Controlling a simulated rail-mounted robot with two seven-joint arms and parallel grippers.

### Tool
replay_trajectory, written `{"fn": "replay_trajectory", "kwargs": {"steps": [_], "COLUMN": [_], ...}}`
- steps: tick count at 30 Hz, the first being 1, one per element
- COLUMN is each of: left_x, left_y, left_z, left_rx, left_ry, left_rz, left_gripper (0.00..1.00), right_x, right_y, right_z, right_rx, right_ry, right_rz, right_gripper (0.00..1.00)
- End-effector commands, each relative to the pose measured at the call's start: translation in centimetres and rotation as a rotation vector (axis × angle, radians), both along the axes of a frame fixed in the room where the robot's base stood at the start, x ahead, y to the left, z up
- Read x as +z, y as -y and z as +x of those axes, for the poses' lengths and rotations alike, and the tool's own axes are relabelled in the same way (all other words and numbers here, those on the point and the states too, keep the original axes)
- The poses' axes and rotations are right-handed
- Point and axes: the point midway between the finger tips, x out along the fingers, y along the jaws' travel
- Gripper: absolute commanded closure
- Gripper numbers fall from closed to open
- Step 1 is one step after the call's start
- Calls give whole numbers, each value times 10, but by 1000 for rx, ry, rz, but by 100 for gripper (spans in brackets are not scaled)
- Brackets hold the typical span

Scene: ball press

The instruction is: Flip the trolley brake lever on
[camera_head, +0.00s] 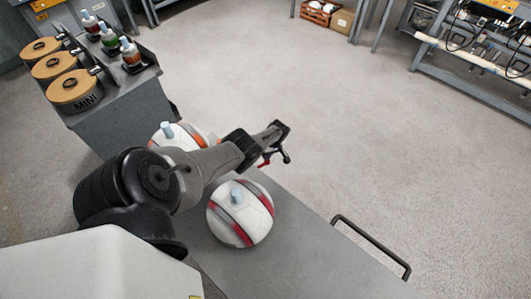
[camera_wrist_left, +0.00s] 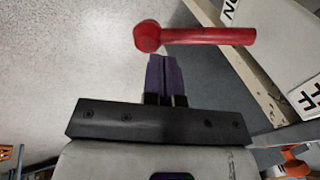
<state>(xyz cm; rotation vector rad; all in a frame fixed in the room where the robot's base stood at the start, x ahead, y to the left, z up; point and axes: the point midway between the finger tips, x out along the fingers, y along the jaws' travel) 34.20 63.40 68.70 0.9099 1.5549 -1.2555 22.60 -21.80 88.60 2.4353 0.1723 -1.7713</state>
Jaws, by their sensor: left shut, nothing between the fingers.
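The red brake lever (camera_wrist_left: 205,36) lies across the top of the left wrist view, its round knob at the left. In the head view only a small red part of the lever (camera_head: 265,163) shows beside my gripper. My left gripper (camera_wrist_left: 165,62) is shut and empty, its purple fingertips just below the lever near the knob. A small gap shows in the picture; I cannot tell the gap in depth. The left gripper also shows in the head view (camera_head: 284,152) beyond the trolley's far edge. The grey trolley (camera_head: 290,262) stands below the arm. My right gripper is out of view.
White plates with partly visible black letters, "N" (camera_wrist_left: 232,10) and "FF" (camera_wrist_left: 306,96), are beside the lever. Two balls, a red-striped one (camera_head: 240,213) and an orange-striped one (camera_head: 178,137), sit near my arm. A trolley handle (camera_head: 372,246) sticks out right. Open floor lies beyond.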

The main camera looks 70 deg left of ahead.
Motion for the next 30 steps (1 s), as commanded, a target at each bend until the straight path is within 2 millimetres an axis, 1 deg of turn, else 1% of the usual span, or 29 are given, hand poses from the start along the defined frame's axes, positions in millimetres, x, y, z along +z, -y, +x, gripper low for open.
{"fn": "replay_trajectory", "kwargs": {"steps": [1, 5, 9, 15, 21, 25, 30], "left_x": [15, 36, 60, 90, 108, 114, 116], "left_y": [-3, -7, -10, -14, -16, -17, -17], "left_z": [-1, -3, 13, 30, 41, 44, 45], "left_rx": [1, -1, -3, -2, -1, -1, -1], "left_ry": [1, 2, 5, 4, 3, 2, 2], "left_rz": [1, 1, 1, 1, 0, 0, 1], "left_gripper": [100, 100, 100, 100, 100, 100, 100], "right_x": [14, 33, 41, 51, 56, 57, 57], "right_y": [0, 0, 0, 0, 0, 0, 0], "right_z": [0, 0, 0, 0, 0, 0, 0], "right_rx": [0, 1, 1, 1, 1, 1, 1], "right_ry": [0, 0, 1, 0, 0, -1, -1], "right_rz": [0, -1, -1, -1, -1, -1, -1], "right_gripper": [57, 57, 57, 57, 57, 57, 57]}}
